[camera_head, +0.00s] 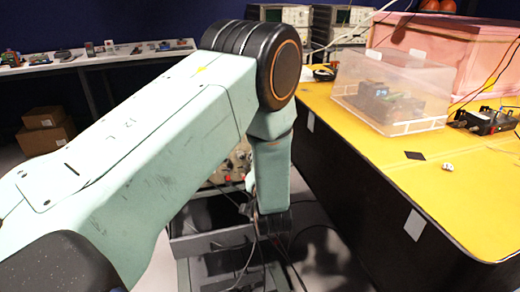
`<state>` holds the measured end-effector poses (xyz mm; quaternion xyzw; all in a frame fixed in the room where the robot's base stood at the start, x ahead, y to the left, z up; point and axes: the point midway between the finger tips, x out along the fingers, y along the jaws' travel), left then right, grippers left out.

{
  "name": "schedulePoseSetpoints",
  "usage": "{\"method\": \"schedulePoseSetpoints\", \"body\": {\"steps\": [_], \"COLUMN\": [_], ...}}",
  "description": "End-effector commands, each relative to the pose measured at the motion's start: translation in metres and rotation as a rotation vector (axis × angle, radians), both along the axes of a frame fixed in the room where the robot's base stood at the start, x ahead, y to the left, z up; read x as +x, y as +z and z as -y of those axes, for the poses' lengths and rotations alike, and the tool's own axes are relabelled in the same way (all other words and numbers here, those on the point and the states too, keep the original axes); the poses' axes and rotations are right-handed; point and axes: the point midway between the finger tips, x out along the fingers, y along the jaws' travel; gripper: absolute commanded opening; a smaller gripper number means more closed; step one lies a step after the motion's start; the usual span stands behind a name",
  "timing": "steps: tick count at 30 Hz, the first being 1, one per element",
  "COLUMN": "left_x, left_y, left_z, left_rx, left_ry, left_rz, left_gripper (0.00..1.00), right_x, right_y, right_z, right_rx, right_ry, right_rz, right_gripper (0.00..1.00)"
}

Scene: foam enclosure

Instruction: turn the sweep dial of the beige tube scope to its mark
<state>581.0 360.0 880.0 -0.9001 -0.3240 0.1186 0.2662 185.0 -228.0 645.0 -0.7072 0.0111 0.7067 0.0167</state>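A beige instrument panel with knobs (238,160), which looks like the tube scope, shows partly behind my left arm, above a grey cart. My arm hides most of it, and I cannot make out the sweep dial or its mark. My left arm comes in from the left, bends at a dark round joint and points down in front of the panel. The dark end at my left gripper (273,224) is low over the cart among thin cables. Its fingers are too small and dark to tell open from shut. My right gripper is not in view.
The grey cart (213,241) stands in the aisle with loose cables. A yellow-topped bench (372,127) on the right carries a clear box (392,92), a pink foam box (450,50) and a small black device (485,121). More scopes stand behind. Cardboard boxes (46,130) lie at left.

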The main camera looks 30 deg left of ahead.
Motion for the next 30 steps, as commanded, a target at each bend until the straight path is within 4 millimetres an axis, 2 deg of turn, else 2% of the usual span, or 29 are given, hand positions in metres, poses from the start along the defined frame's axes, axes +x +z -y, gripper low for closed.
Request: {"method": "schedulePoseSetpoints", "body": {"steps": [1,3,12,21,30], "left_x": [-0.001,-0.001,-0.002,-0.002,-0.001], "left_y": [0.004,0.004,0.005,0.004,0.003], "left_z": [-0.002,-0.002,-0.003,-0.004,-0.004], "left_rx": [0.025,0.064,0.207,0.288,0.314], "left_ry": [-0.010,-0.030,-0.101,-0.141,-0.152], "left_rz": [-0.035,-0.080,-0.245,-0.339,-0.366], "left_gripper": [0.00,0.00,0.00,0.00,0.00], "right_x": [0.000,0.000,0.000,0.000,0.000], "right_y": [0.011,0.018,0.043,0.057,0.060], "right_z": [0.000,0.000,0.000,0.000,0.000], "right_rx": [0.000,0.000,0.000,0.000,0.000], "right_ry": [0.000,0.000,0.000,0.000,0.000], "right_rz": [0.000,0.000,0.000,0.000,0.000], "right_gripper": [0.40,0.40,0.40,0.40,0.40]}}
